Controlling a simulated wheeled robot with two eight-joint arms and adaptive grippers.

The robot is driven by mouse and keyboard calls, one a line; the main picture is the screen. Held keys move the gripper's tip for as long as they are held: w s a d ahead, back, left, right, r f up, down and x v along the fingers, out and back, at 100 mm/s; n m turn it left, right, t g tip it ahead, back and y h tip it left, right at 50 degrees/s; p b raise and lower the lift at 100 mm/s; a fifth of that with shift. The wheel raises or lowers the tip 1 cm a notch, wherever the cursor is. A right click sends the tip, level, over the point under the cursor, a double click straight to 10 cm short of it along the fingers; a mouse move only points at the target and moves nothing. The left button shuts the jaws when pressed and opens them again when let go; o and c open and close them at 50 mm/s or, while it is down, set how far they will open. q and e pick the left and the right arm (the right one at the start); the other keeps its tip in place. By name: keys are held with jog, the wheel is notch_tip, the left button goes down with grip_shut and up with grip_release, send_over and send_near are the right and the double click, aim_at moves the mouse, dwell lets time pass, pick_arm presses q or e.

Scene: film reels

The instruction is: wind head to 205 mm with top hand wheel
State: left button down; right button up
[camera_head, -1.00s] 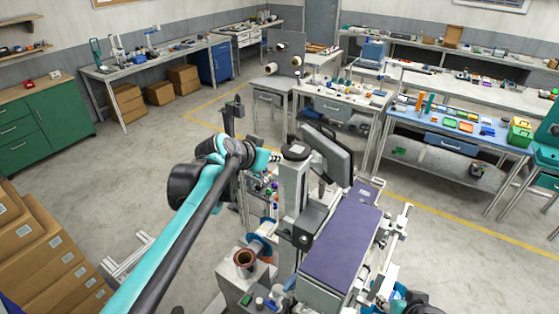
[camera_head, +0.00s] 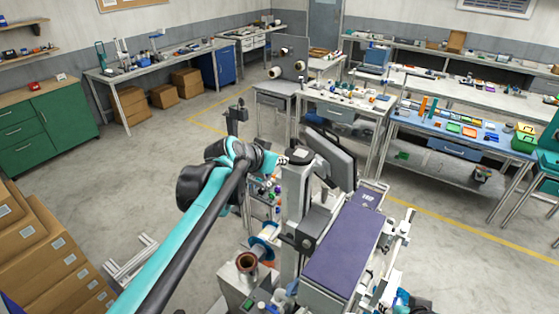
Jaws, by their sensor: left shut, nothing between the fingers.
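The grey machine column (camera_head: 295,200) stands in the middle, with a small dark and white round part (camera_head: 299,156) on its top. That part may be the top hand wheel, but it is too small to tell. My left arm comes in from the lower left, and my left gripper (camera_head: 283,160) is shut and empty just left of the column top. I cannot tell whether it touches it. A dark monitor (camera_head: 332,158) stands right of the column. No readable head height shows. My right gripper cannot be made out.
A long purple-topped bed (camera_head: 343,245) runs forward from the column. A copper-coloured cup (camera_head: 247,262) sits on a grey box at the lower left of the machine. Cardboard boxes (camera_head: 45,255) stand at far left. Floor left of the arm is mostly clear.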

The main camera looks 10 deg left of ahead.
pick_arm(q)
jog(key=s, duration=0.1)
jog(key=s+a, duration=0.1)
jog(key=shift+s+a, duration=0.2)
jog(key=shift+s, duration=0.2)
jog(key=p+v, duration=0.6)
jog(key=v, duration=0.2)
jog(key=shift+s+r, duration=0.15)
jog(key=shift+r, duration=0.15)
jog(key=shift+a+f, duration=0.1)
